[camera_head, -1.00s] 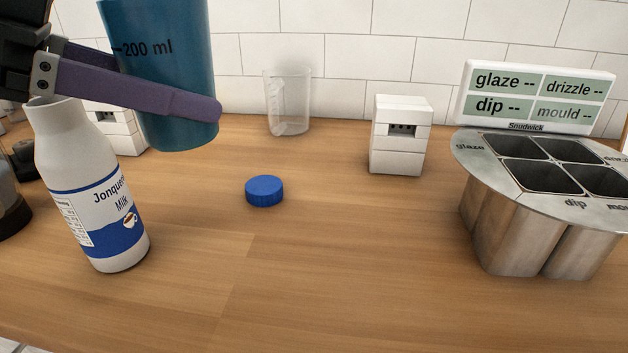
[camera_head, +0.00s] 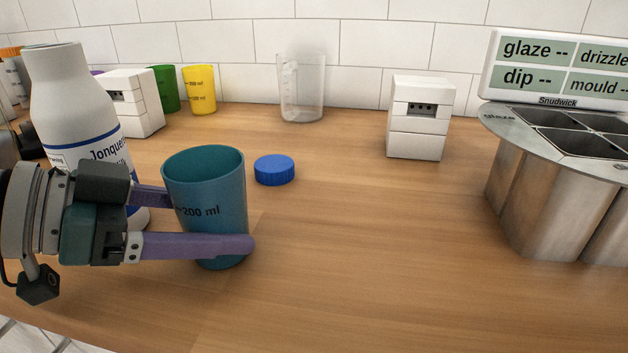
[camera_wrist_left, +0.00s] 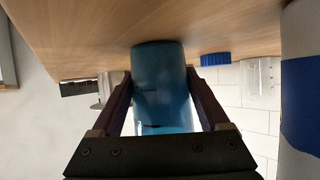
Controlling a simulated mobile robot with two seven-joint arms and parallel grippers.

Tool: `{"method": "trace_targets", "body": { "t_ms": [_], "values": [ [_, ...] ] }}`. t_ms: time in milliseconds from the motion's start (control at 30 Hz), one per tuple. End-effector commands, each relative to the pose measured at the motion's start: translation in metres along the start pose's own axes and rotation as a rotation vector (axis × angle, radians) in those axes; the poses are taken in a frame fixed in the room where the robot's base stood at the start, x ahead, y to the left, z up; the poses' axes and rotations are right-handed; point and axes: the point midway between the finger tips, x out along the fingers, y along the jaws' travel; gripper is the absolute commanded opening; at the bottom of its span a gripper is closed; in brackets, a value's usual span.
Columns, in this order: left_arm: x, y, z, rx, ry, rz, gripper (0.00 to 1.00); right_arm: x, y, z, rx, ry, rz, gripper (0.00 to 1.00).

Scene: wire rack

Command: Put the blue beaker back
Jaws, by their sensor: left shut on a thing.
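The blue beaker (camera_head: 208,180), a teal cup marked 200 ml, is upright at the left of the head view. My left gripper (camera_head: 200,225) is shut on it, with one purple finger on the near side and the other partly hidden behind it. The beaker is low at the counter; I cannot tell whether its base touches the wood. In the left wrist view, the beaker (camera_wrist_left: 160,85) sits between the two fingers, and the picture is upside down. My right gripper is not in view.
A milk bottle (camera_head: 75,100) stands close behind my left gripper. A blue cap (camera_head: 274,170) lies behind the beaker. Green (camera_head: 163,90) and yellow (camera_head: 199,90) beakers, a clear beaker (camera_head: 301,88) and white boxes (camera_head: 420,118) stand farther back. A metal container (camera_head: 550,195) is right. The front middle counter is clear.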

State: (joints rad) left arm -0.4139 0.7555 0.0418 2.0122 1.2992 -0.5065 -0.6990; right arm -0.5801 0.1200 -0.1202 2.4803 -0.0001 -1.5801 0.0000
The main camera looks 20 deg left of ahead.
Motion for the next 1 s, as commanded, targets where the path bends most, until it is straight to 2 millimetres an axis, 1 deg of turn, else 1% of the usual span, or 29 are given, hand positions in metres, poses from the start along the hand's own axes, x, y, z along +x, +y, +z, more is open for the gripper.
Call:
{"method": "trace_targets", "body": {
  "t_ms": [167, 267, 300, 467, 500, 700, 833, 933, 1000],
  "values": [
    [0.000, 0.000, -0.001, 0.000, 0.001, 0.000, 0.16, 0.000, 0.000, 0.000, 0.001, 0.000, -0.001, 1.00],
    [0.001, 0.000, 0.003, 0.000, 0.001, 0.000, 0.16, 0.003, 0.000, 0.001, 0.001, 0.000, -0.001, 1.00],
    [0.001, 0.000, 0.003, 0.000, 0.001, 0.000, 0.79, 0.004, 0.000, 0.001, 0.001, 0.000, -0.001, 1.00],
    [0.001, 0.000, 0.002, -0.001, 0.001, 0.000, 0.97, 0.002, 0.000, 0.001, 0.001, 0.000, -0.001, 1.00],
    [0.001, 0.000, 0.001, -0.001, 0.001, 0.000, 1.00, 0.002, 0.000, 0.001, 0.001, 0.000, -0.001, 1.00],
    [0.001, 0.000, 0.001, -0.001, 0.001, 0.000, 1.00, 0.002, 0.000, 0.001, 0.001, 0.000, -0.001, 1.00],
    [-0.003, 0.000, -0.002, -0.001, 0.000, 0.000, 1.00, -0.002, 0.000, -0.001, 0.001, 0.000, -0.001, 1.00],
    [-0.011, 0.000, 0.001, -0.002, -0.002, -0.002, 1.00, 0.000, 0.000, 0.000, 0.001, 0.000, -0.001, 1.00],
    [-0.021, 0.000, 0.001, -0.002, -0.004, -0.001, 1.00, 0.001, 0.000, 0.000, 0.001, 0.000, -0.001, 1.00]
  ]
}}
